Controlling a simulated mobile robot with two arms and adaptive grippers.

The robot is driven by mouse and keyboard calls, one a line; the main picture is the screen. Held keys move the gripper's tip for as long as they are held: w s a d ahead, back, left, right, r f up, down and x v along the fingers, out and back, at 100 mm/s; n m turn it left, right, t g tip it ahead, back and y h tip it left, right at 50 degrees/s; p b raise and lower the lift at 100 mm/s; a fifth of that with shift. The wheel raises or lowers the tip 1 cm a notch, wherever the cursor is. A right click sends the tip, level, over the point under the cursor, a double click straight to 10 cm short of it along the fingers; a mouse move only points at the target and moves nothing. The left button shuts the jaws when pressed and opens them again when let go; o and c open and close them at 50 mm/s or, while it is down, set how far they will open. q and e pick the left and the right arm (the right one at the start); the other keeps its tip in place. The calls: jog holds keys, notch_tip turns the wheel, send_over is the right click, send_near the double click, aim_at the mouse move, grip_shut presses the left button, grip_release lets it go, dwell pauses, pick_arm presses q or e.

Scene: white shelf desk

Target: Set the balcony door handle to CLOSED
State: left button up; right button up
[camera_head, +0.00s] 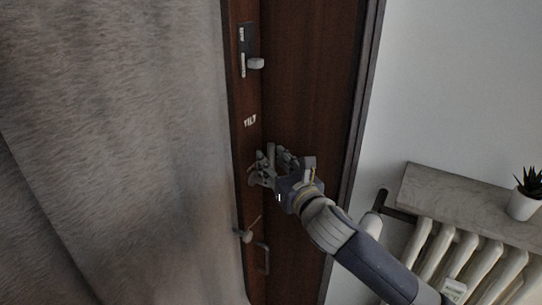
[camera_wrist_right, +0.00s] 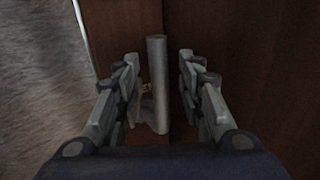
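The balcony door (camera_head: 305,90) is dark brown wood, with a white word that looks like TILT (camera_head: 250,121) on its frame strip. My right gripper (camera_head: 262,166) is at the door just below that word. In the right wrist view a grey bar handle (camera_wrist_right: 157,80) stands between the two fingers of my right gripper (camera_wrist_right: 159,60). The fingers are open, with a gap on each side of the bar near the tips. The gripper hides this handle in the head view. My left gripper is not in view.
A small plate with a pale knob (camera_head: 256,63) is higher on the frame strip, and another pale knob (camera_head: 247,236) is lower down. A grey curtain (camera_head: 110,130) hangs at left. At right are a radiator (camera_head: 465,262), a sill (camera_head: 450,205) and a potted plant (camera_head: 525,200).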

jog(key=shift+w+a, duration=0.25)
jog(key=shift+w, duration=0.45)
jog(key=shift+c, duration=0.2)
grip_shut()
jog(key=shift+s+f, duration=0.1)
jog(key=shift+s+a+f+n+t+y+b, duration=0.25)
jog(key=shift+s+a+n+t+y+b, duration=0.3)
jog(key=shift+n+b, duration=0.65)
jog(key=shift+s+a+f+n+t+y+b, duration=0.35)
jog(key=shift+s+n+y+b, duration=0.3)
jog(key=shift+n+b, duration=0.55)
jog(key=shift+s+a+f+n+t+y+b, duration=0.2)
jog(key=shift+s+a+n+t+y+b, duration=0.3)
jog(key=shift+n+b, duration=0.65)
jog(key=shift+s, duration=0.1)
jog(key=shift+o, duration=0.2)
grip_release()
jog(key=shift+r, duration=0.1)
